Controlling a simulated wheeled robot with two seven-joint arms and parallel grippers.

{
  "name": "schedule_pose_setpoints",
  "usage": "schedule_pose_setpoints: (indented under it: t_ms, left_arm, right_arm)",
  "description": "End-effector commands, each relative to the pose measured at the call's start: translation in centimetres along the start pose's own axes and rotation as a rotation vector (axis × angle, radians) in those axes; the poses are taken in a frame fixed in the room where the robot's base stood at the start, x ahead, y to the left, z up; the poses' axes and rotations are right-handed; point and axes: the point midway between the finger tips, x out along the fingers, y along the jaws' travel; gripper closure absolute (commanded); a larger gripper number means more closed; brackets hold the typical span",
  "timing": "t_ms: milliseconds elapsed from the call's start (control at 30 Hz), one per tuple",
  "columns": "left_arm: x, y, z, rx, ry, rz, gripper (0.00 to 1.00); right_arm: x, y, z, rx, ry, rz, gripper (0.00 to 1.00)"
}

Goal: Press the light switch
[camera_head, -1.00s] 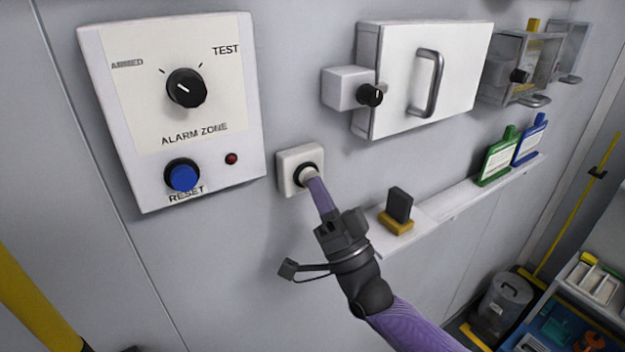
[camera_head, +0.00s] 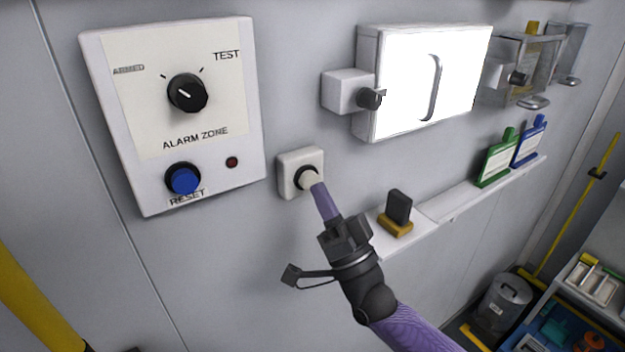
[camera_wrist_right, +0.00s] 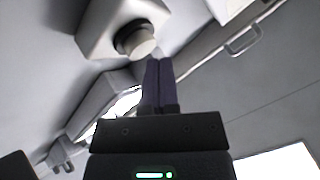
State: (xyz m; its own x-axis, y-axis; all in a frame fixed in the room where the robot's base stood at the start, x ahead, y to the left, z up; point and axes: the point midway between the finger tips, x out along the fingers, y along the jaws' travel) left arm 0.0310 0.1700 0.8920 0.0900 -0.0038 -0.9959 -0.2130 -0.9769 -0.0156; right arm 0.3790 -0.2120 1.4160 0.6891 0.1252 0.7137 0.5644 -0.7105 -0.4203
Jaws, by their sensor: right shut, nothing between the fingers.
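The light switch is a small white square box (camera_head: 289,163) on the grey wall with a dark collar and a pale round button (camera_head: 308,179). In the wrist view the switch box (camera_wrist_right: 96,28) is at the top and its button (camera_wrist_right: 137,42) sticks out toward me. My right gripper (camera_head: 318,188) is shut and empty, with its purple fingers pointing at the button. In the wrist view its fingertips (camera_wrist_right: 158,62) are just beside the button's edge; I cannot tell whether they touch. My left gripper is not in view.
An alarm panel (camera_head: 150,185) with a knob and blue reset button (camera_head: 183,179) is left of the switch. A brightly lit white cabinet (camera_head: 405,70) with a handle is at the upper right.

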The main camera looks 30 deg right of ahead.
Motion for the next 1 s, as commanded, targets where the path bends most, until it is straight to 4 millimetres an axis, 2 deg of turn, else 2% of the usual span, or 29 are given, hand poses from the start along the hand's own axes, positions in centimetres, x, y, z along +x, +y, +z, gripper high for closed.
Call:
schedule_pose_setpoints:
  t_ms: [300,500,900,967,1000]
  left_arm:
    - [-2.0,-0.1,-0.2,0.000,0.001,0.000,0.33]
    - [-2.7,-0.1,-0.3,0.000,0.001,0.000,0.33]
    - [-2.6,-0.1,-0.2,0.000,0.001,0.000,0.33]
    - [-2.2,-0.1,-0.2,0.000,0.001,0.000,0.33]
    - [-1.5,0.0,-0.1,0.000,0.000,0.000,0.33]
  right_arm:
    - [-2.5,-2.0,-2.0,0.000,-0.002,0.001,1.00]
    - [-4.0,-3.0,-3.0,0.000,-0.001,0.001,1.00]
    - [-4.2,-3.0,-3.0,0.000,0.000,0.000,1.00]
    - [-4.6,-2.6,-2.5,-0.007,-0.011,0.010,1.00]
    - [-5.5,-1.8,-1.6,-0.024,-0.035,0.031,1.00]
